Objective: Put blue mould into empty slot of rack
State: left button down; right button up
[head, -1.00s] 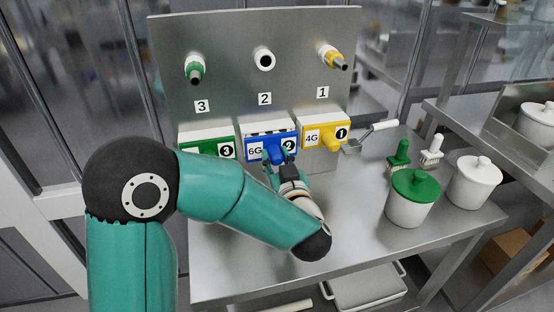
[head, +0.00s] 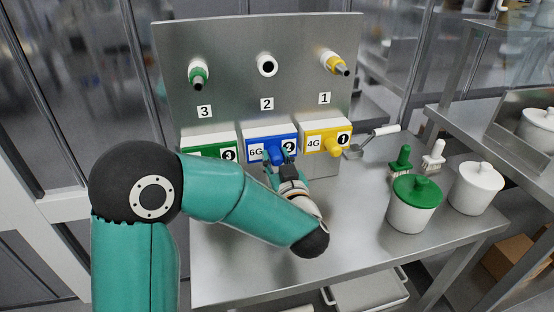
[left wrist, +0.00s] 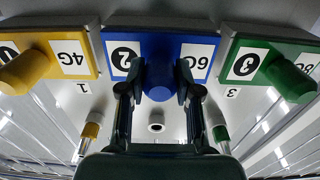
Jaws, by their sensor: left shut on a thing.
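The blue mould (head: 258,145) with labels "6G" and "2" sits in the middle of the rack (head: 184,133), between the green mould and the yellow mould. Its front looks about level with its neighbours. My left gripper (head: 275,156) is shut on the mould's round blue knob. In the left wrist view, the two fingers (left wrist: 155,88) flank the knob of the blue mould (left wrist: 190,48), which appears upside down. How deep the mould sits behind its front is hidden. My right gripper is not in view.
The green mould (head: 205,151) is on the left and the yellow mould (head: 318,138) on the right, both close by. Nozzles stick out above. The front table is clear.

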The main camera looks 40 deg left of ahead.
pick_arm(q)
jog(key=shift+a+r, duration=0.15)
jog(key=shift+r, duration=0.1)
dwell(0.4)
jog(key=c, duration=1.3)
grip_release()
jog(key=o, duration=0.8)
jog(key=shift+w+f, duration=0.1)
jog(key=shift+f, duration=0.2)
jog(key=shift+b+v, duration=0.35)
jog(key=shift+v, duration=3.2)
jog(key=shift+v, duration=6)
